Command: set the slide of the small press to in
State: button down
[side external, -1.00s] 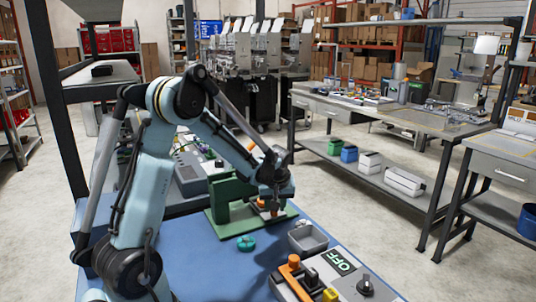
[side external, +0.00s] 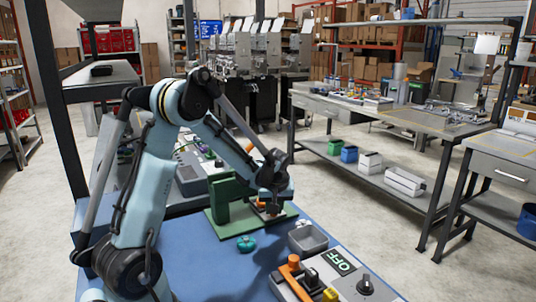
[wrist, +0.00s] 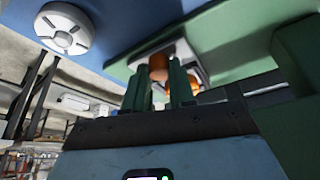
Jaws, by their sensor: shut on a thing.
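The small press (side external: 222,200) is a green frame on a flat green base on the blue table. It also shows in the wrist view as a green body (wrist: 290,50). My gripper (side external: 271,209) points down at the right part of the press, low over its base. In the wrist view my gripper (wrist: 160,72) has its two dark green fingers around an orange knob (wrist: 158,61) on a pale plate, and it is shut on this knob. More orange shows behind the right finger. The fingers hide part of the knob and the slide, so the slide's position cannot be told.
A control box (side external: 330,285) with an orange lever and an OFF sign is at the table's front. A grey device (side external: 190,180) is behind, left.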

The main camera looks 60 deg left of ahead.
jog(key=s, duration=0.7)
jog(key=c, duration=1.2)
grip_release()
jog(key=shift+d+r, duration=0.15)
jog(key=shift+r, duration=0.3)
jog(key=v, duration=1.1)
jog(key=shift+d, duration=0.15)
